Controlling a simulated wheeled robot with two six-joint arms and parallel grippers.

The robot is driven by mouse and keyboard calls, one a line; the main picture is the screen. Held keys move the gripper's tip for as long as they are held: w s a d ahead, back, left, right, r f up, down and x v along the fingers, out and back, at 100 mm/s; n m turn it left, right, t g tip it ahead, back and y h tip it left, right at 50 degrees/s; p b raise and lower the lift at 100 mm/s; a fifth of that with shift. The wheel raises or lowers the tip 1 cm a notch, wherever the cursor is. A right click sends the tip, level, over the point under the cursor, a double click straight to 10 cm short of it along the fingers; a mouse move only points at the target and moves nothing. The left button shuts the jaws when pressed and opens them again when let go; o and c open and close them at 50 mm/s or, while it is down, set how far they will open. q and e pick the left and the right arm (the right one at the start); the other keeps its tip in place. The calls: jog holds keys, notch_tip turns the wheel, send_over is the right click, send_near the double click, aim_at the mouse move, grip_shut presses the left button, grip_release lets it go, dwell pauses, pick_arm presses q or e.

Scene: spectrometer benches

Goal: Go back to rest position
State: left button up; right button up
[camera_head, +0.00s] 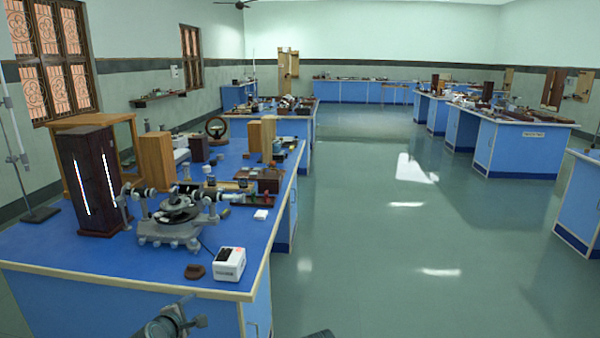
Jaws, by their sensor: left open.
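My left gripper (183,316) shows at the bottom edge, in front of the near blue bench (60,250). It is open, with nothing seen between its fingers, and apart from the things on the bench. Its arm is mostly cut off by the frame. My right gripper is not in view; a small dark tip at the bottom edge, right of the bench, is too cut off to name.
On the near bench stand a spectrometer (175,215), a dark lamp housing (92,180), a white box (229,264) and a small brown block (195,271) near the front edge. Open floor (400,260) lies to the right. More benches (515,150) stand beyond it.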

pick_arm(q)
jog(key=s+d+f+m+g+h, duration=0.1)
jog(key=s+d+f+m+g, duration=0.25)
jog(key=d+m, duration=0.35)
jog(key=s+d+f+m+g+h, duration=0.1)
jog(key=s+d+f+m+g, duration=0.3)
jog(key=d, duration=0.5)
jog(key=s+d+f+m+g+y, duration=0.2)
jog(key=s+d+m+g, duration=0.1)
jog(key=s+m, duration=0.35)
jog(key=s+d+f+m+g+y, duration=0.2)
jog(key=s+d+m, duration=0.2)
jog(key=s+m, duration=0.3)
notch_tip(320, 180, up, 16)
jog(key=p, duration=1.6)
jog(key=shift+w+a+r+m+p, duration=0.2)
jog(key=shift+w+a+m+p, duration=0.1)
jog(key=shift+w+m, duration=0.1)
